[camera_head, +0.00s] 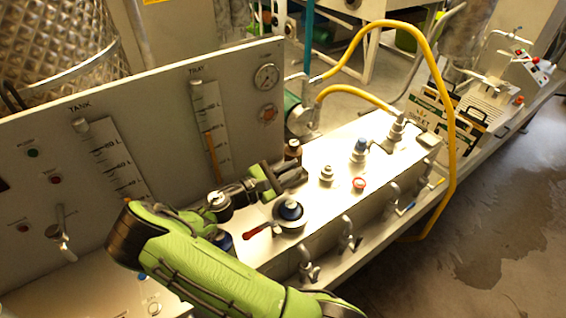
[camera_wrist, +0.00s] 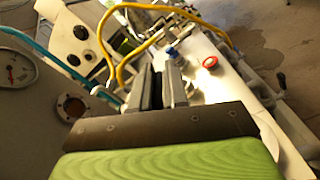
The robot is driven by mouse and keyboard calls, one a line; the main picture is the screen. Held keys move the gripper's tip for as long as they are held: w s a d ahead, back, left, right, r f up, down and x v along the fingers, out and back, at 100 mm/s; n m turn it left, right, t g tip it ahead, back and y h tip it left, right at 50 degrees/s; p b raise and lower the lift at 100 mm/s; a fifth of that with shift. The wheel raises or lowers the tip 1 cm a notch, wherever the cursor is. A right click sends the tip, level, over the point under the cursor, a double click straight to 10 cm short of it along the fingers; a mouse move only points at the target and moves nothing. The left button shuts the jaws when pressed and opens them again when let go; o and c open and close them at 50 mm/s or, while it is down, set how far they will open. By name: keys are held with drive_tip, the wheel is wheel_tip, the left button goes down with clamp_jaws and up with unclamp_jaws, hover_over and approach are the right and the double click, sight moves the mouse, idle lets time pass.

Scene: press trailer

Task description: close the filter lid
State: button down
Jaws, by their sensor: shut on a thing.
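A brown-capped piece (camera_head: 293,150) stands just behind my fingers. A red round button (camera_head: 359,184) and a blue-topped fitting (camera_head: 360,148) are further right. A yellow hose (camera_head: 434,75) arches over the bench. The upright gauge panel (camera_head: 262,77) borders the left.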

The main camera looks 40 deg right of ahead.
drive_tip(key=shift+s+a+f+m, duration=0.1)
drive_tip(key=shift+s+f+m, duration=0.2)
drive_tip(key=shift+s, duration=0.5)
drive_tip(key=shift+s+f+m, duration=0.1)
drive_tip(key=shift+s+f, duration=0.3)
drive_tip(key=shift+s, duration=0.35)
drive_tip(key=c, duration=1.2)
unclamp_jaws()
